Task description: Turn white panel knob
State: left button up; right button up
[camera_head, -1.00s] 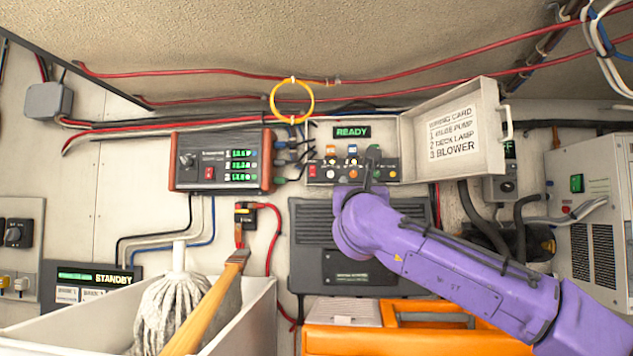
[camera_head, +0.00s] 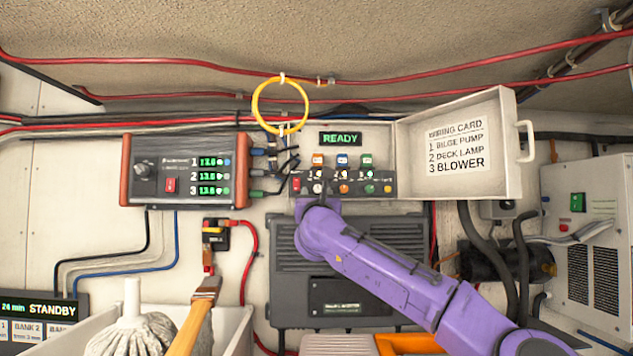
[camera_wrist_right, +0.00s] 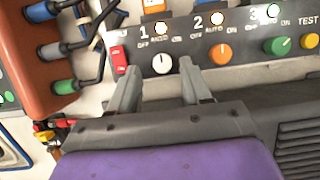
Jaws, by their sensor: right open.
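The white knob (camera_wrist_right: 162,63) sits on the dark switch panel under label 1, with OFF, AUTO and ON marks. In the head view the white knob (camera_head: 318,188) is at the panel's left end, just above my right gripper. My right gripper (camera_wrist_right: 158,73) is open, its two fingers on either side of and just below the white knob. No contact shows. In the head view my purple right arm comes from the lower right, and the gripper (camera_head: 317,203) is mostly foreshortened. My left gripper is out of view.
A red switch (camera_wrist_right: 119,60) is left of the white knob. Cable plugs of the brown-sided unit (camera_head: 185,170) lie farther left. The open cover (camera_head: 458,145) stands at the right.

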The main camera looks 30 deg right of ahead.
jog(key=shift+w+d+r, duration=0.1)
jog(key=shift+d+r, duration=0.05)
jog(key=shift+r, duration=0.05)
jog(key=shift+s+r, duration=0.1)
jog(key=shift+s, duration=0.25)
jog(key=shift+w, duration=0.1)
grip_shut()
